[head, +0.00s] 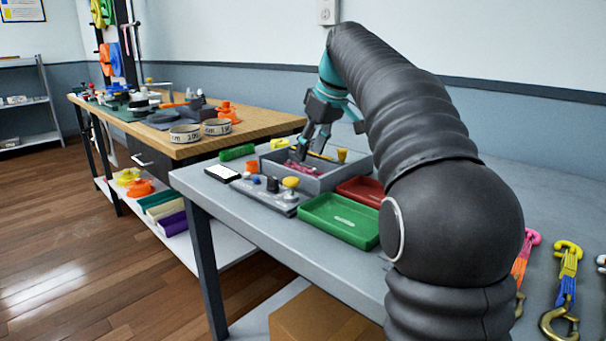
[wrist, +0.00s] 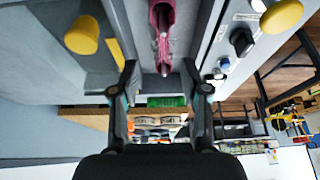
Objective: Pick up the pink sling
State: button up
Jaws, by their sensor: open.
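A dark pink sling (head: 303,169) lies in a grey open box on the grey table in the head view. In the wrist view the sling (wrist: 163,28) runs up and down near the top centre, with a thin, pale-marked lower end. My gripper (head: 314,147) reaches down over the box. In the wrist view my gripper (wrist: 160,76) has its fingers spread wide, with nothing held between them. The sling lies beyond the fingertips, roughly in line with the gap. I cannot tell the exact height above it.
The grey box (head: 325,181) has raised walls. A yellow knob (head: 342,154) stands by its right side, and a control panel (head: 270,196) with knobs is in front. A green tray (head: 340,221) and a red tray (head: 361,190) sit nearby. Hooked straps (head: 567,285) lie at right.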

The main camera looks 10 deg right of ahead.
aim_at(305, 168)
jog(key=x, duration=0.4)
jog(key=shift+s+a+f, duration=0.1)
jog(key=shift+s+f, duration=0.15)
jog(key=shift+f, duration=0.25)
